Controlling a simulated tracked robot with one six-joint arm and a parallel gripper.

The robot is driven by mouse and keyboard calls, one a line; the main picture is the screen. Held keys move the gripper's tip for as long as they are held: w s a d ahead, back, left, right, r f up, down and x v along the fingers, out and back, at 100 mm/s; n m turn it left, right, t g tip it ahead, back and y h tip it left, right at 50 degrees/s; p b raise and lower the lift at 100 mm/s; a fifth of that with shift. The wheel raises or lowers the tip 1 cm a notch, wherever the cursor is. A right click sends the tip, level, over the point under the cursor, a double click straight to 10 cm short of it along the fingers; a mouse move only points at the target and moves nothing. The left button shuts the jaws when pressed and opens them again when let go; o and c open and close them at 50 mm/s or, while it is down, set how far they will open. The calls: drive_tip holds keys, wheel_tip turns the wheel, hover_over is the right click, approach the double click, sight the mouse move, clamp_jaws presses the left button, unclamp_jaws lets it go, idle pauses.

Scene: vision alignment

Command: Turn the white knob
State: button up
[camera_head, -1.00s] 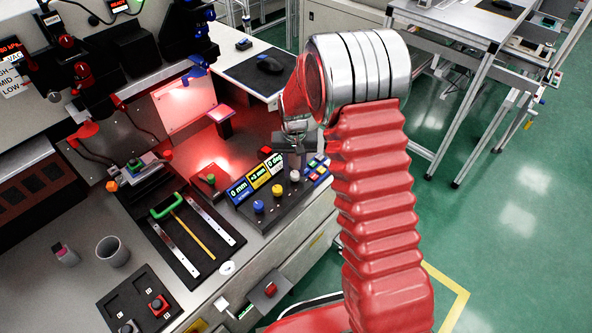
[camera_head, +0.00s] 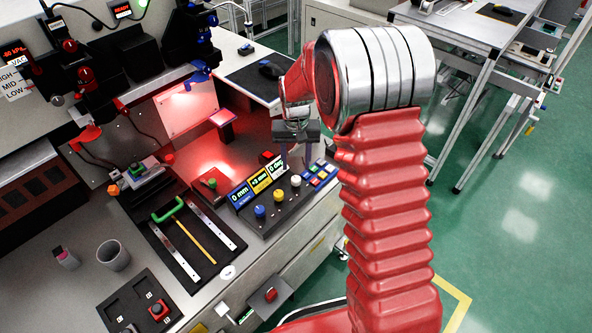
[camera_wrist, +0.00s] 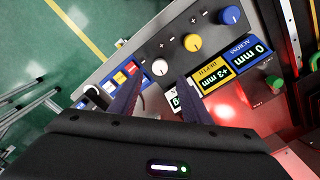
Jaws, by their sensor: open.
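The white knob (camera_head: 295,181) is the right one of three knobs on the dark sloped control panel. In the wrist view the white knob (camera_wrist: 160,67) shows just beyond the fingertips, in the gap between them. The white display reading 0 deg (camera_head: 278,166) stands behind it; in the wrist view the right finger partly covers it. My gripper (camera_head: 297,160) is above and behind the white knob, fingers pointing down. In the wrist view my gripper (camera_wrist: 162,80) is open and empty, and it appears apart from the knob.
A yellow knob (camera_head: 277,192) and a blue knob (camera_head: 260,211) sit left of the white knob. Their displays, yellow +3 mm (camera_head: 260,181) and blue 0 mm (camera_head: 240,195), stand behind. Several coloured buttons (camera_head: 320,172) lie right of it. A green-handled tool (camera_head: 168,210) lies further left.

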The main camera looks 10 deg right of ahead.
wheel_tip(320, 180, up, 7)
idle(0.3)
drive_tip(key=s+r+n+t, duration=0.1)
drive_tip(key=s+r+t, duration=0.2)
drive_tip(key=s+r, duration=1.05)
drive_tip(key=s+r+n+t, duration=0.1)
drive_tip(key=s+r+t, duration=0.1)
drive_tip(key=s, duration=1.4)
drive_tip(key=shift+s+r+n+t, duration=0.2)
drive_tip(key=shift+r+n+t, duration=0.05)
drive_tip(key=shift+n+t, duration=0.05)
drive_tip(key=shift+d, duration=0.1)
drive_tip(key=shift+c, duration=0.4)
